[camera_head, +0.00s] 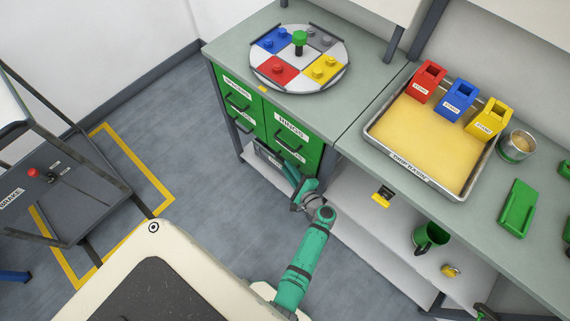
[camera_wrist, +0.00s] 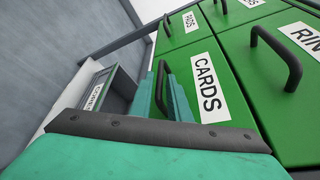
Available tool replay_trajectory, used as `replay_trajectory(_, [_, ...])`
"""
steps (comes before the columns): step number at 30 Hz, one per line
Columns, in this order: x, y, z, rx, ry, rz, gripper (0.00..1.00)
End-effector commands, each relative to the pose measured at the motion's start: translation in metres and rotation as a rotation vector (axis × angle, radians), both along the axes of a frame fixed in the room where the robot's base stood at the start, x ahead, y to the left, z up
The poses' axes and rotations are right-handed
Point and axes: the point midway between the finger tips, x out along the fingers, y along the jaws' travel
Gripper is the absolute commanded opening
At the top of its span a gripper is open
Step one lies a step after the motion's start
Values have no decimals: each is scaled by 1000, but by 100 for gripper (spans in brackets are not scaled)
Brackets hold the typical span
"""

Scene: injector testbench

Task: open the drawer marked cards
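The drawer marked CARDS (camera_wrist: 230,120) is green with a white label. In the head view it is the lower right drawer (camera_head: 294,163) of the green cabinet, and it looks closed. Its black handle (camera_wrist: 162,92) is a bent bar. My gripper (camera_wrist: 163,98) has its two teal fingers on either side of this handle in the wrist view. The gap between the fingers is narrow, and I cannot tell whether they touch the bar. In the head view my gripper (camera_head: 300,186) is low at the drawer front, with its fingertips partly hidden.
The RINGS drawer (camera_wrist: 270,90) and its handle are just above, and the PADS drawer (camera_wrist: 180,35) is beside CARDS. A grey labelled box (camera_wrist: 105,90) sits below the drawers. The worktop (camera_head: 345,95) overhangs them. Floor (camera_head: 190,120) left of the cabinet is clear.

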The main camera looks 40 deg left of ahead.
Motion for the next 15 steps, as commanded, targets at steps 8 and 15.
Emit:
replay_trajectory(8, [10,23,-6,0,0,0,16])
replay_trajectory(15, [10,25,-6,0,0,0,16])
